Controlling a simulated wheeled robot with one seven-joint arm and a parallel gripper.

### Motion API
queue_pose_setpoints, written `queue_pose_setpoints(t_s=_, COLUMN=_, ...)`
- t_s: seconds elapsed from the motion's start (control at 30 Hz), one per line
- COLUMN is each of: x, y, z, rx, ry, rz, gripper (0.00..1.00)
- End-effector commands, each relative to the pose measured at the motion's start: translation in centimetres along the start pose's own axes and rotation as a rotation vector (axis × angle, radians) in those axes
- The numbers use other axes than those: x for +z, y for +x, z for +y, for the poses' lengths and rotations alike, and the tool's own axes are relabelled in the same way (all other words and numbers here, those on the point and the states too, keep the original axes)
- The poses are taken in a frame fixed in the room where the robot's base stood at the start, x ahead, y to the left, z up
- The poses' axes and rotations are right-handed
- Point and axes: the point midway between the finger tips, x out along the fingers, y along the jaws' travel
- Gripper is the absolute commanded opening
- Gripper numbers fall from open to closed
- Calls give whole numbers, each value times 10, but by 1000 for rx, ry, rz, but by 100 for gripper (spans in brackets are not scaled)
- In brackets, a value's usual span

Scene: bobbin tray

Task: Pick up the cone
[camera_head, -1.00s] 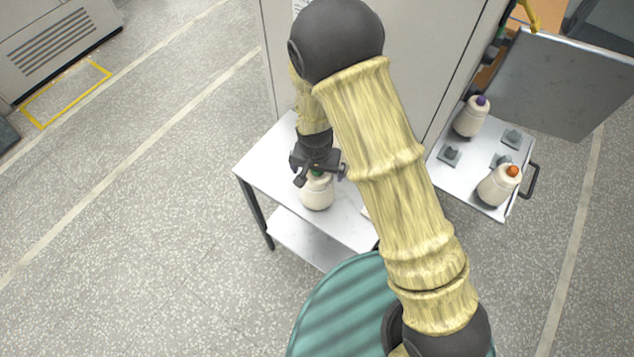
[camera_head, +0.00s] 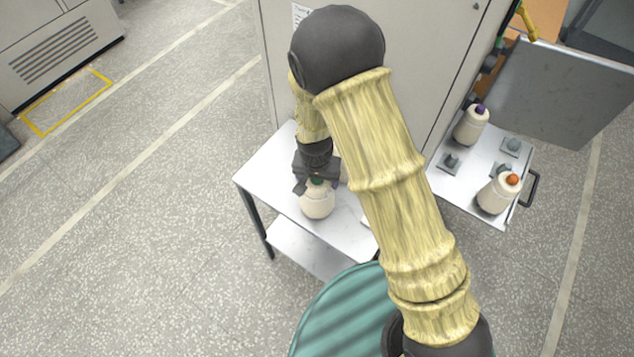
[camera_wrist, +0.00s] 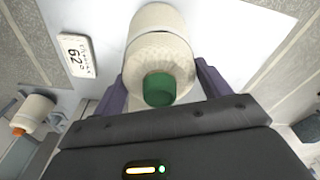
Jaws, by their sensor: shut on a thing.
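A cream cone with a green top (camera_head: 317,203) is at the white side table (camera_head: 262,180), below my gripper (camera_head: 317,180). In the wrist view the same cone (camera_wrist: 158,45) is between the two purple-grey fingers, its green top (camera_wrist: 160,89) toward the camera. My gripper (camera_wrist: 160,88) is shut on the cone near its top. Whether the cone's base touches the table cannot be told.
A tray (camera_head: 452,190) on the right holds a cone with a purple top (camera_head: 470,127), a cone with an orange top (camera_head: 497,195) and several grey holders. A label plate reading 62 (camera_wrist: 77,55) lies on the table. A grey cabinet (camera_head: 420,60) stands behind.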

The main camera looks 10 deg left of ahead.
Motion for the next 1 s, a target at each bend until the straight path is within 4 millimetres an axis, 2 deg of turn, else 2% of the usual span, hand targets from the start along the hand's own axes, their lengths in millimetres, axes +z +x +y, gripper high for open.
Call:
queue_pose_setpoints(t_s=0.17, x=-3, y=-16, z=-1, rx=-3, ry=0, rz=4, gripper=26)
queue_pose_setpoints(t_s=0.6, x=-11, y=-86, z=-1, rx=-4, ry=0, rz=4, gripper=26)
queue_pose_setpoints(t_s=0.77, x=-12, y=-96, z=0, rx=-2, ry=-1, rz=2, gripper=26)
queue_pose_setpoints(t_s=1.0, x=-12, y=-97, z=0, rx=-1, ry=0, rz=1, gripper=26)
